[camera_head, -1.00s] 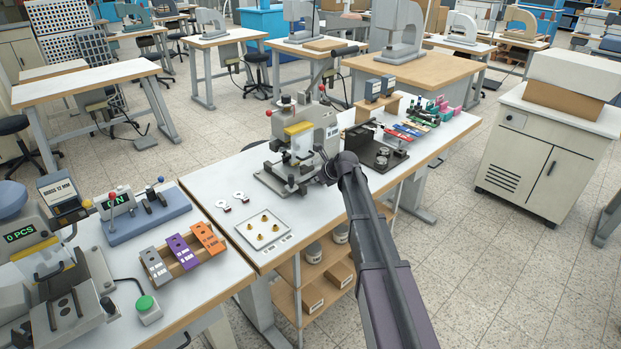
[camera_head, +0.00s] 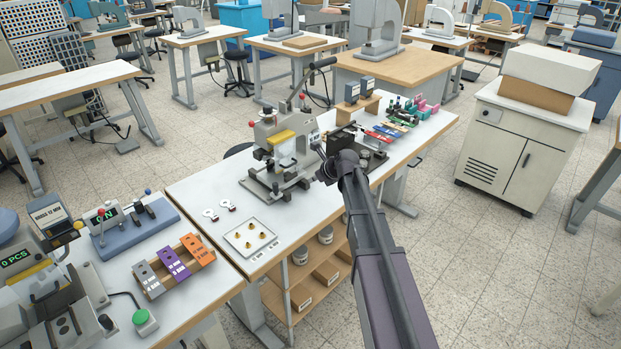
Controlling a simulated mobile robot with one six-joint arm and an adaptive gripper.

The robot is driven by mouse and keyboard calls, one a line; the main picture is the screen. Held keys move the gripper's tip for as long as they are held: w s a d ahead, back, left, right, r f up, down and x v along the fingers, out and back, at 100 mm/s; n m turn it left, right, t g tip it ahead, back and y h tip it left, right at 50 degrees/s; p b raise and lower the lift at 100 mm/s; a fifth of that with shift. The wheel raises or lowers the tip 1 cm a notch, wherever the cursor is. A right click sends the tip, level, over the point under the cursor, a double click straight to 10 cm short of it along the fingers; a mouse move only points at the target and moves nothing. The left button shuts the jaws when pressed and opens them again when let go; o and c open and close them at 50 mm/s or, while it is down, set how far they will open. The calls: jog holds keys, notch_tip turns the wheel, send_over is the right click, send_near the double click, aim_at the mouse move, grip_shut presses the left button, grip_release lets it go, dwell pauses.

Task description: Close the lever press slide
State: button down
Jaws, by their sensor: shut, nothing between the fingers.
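The lever press (camera_head: 268,134) stands on the middle white table, with a grey body, a yellow strip on its front and a red knob at its left. Its low slide and base (camera_head: 262,187), with dark blocks on top, show at its front left. How far out the slide sits is hard to tell. My gripper (camera_head: 321,165) is at the right side of the press, close to its base. It looks small and dark, with its fingers shut and empty. Whether it touches the press cannot be told. My wrist covers part of the area right of the press.
A white tray with brass pieces (camera_head: 241,245) and two small keyring-like parts (camera_head: 226,204) lie left of the press. A black fixture (camera_head: 373,157) stands close on the right, partly behind my arm. A wooden stand (camera_head: 360,108) is behind. The table's front edge is clear.

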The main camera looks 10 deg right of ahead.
aim_at(282, 177)
jog(key=shift+s+d+t+b, duration=0.25)
jog(key=shift+s+t+b, duration=0.05)
jog(key=shift+b, duration=0.2)
dwell(0.3)
jog(key=shift+f, duration=0.1)
dwell(0.3)
jog(key=b+x, duration=0.7)
jog(key=x, duration=0.3)
jog(key=shift+w+a+f, duration=0.15)
jog(key=shift+a, duration=0.05)
jog(key=shift+w+a+r, duration=0.25)
jog(key=shift+w+a, duration=0.4)
jog(key=shift+w, duration=0.25)
jog(key=shift+w+a, duration=0.45)
jog(key=shift+w, duration=0.1)
jog(key=shift+w, duration=0.1)
jog(key=shift+w+a+r, duration=0.1)
jog(key=shift+w+a, duration=0.5)
jog(key=shift+w, duration=0.2)
jog(key=shift+w+a, duration=0.65)
jog(key=shift+w, duration=0.15)
